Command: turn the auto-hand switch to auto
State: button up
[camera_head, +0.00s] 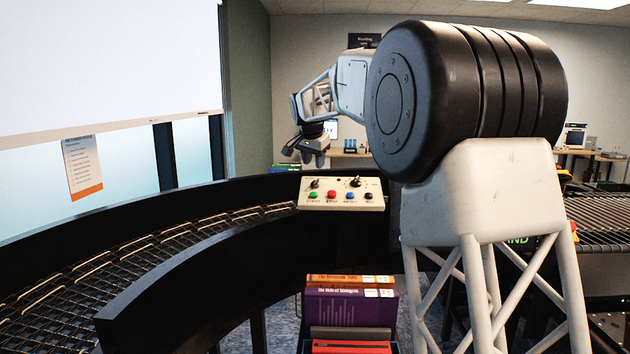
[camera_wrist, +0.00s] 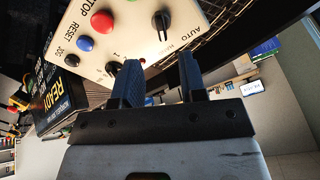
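The auto-hand switch (camera_wrist: 162,20) is a black knob on a cream control panel (camera_wrist: 125,42). The word AUTO is printed beside it in the wrist view. In the head view it is the left knob (camera_head: 315,184) on the panel (camera_head: 342,204). I cannot tell surely which label its pointer faces. My gripper (camera_wrist: 160,62) is open, with a clear gap between its two blue-black fingers and nothing between them. The switch lies beyond the fingertips, apart from them. In the head view my gripper (camera_head: 313,157) hangs above and behind the panel's left part.
A second black knob (camera_wrist: 113,68) is close to the left finger in the wrist view. Red (camera_wrist: 102,21) and blue (camera_wrist: 85,43) buttons sit on the same panel. A curved conveyor (camera_head: 130,255) runs at left. Books (camera_head: 348,307) are stacked below the panel.

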aim_at(315, 180)
jog(key=shift+w+f, duration=0.15)
jog(key=shift+f, duration=0.05)
dwell(0.3)
jog(key=shift+x, duration=3.7)
jog(key=shift+a, duration=0.1)
jog(key=c, duration=0.7)
jog(key=shift+o, duration=0.2)
